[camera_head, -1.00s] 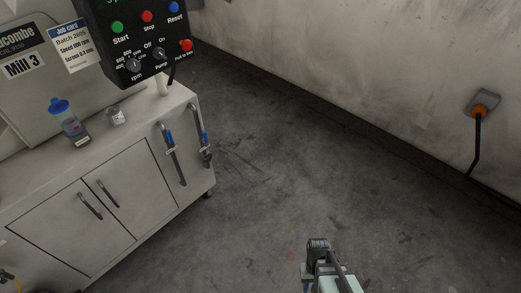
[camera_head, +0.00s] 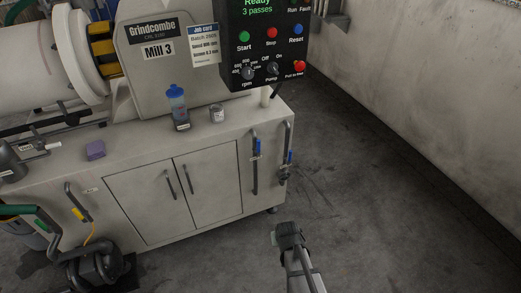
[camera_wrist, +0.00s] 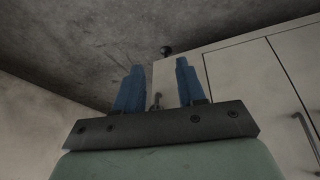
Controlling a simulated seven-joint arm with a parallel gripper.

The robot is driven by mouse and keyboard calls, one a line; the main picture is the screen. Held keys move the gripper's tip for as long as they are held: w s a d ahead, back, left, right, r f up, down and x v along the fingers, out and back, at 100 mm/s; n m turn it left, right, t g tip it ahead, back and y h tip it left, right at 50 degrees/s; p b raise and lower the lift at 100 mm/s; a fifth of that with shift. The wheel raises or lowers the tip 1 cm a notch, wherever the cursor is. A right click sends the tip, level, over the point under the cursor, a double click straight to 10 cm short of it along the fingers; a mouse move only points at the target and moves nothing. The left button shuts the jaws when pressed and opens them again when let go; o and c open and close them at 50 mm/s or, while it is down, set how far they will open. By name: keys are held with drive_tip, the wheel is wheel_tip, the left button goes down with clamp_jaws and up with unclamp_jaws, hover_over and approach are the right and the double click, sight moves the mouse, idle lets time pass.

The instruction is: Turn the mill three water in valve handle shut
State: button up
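Mill 3 (camera_head: 150,85) stands on a pale cabinet. At the cabinet's right end are two upright grey pipes, each with a blue-handled valve: a left one (camera_head: 257,147) and a right one (camera_head: 290,157). Both blue handles look roughly upright, along their pipes. Their labels are too small to read, so I cannot tell which is water in. My gripper is below and in front of the pipes, apart from them; the head view shows mostly its arm end. In the wrist view its two blue fingers (camera_wrist: 157,82) are spread with nothing between them.
The control box (camera_head: 266,45) overhangs the cabinet's right end. A blue-capped bottle (camera_head: 178,108), a small jar (camera_head: 217,113) and a purple block (camera_head: 96,150) stand on top. Door handles (camera_head: 170,184) stick out in front. A dark pump (camera_head: 95,268) with a hose is at lower left. Floor to the right is clear.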

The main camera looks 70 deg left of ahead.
drive_tip(key=w+a+r+t+y, duration=0.1)
drive_tip(key=a+r+y, duration=0.35)
drive_tip(key=a, duration=0.45)
drive_tip(key=w+a+r+t+y, duration=0.1)
drive_tip(key=w+a+r+y, duration=0.15)
drive_tip(key=a+r, duration=0.45)
drive_tip(key=y, duration=0.7)
approach(259, 144)
drive_tip(key=shift+n+g, duration=0.3)
drive_tip(key=shift+n, duration=0.1)
drive_tip(key=a, duration=0.3)
drive_tip(key=w+a, duration=0.1)
drive_tip(key=a, duration=0.3)
drive_tip(key=w+a, duration=0.1)
drive_tip(key=a, duration=0.2)
drive_tip(key=shift+w+a, duration=0.2)
drive_tip(key=shift+a, duration=0.15)
drive_tip(key=shift+r, duration=0.1)
drive_tip(key=shift+c, duration=0.4)
clamp_jaws()
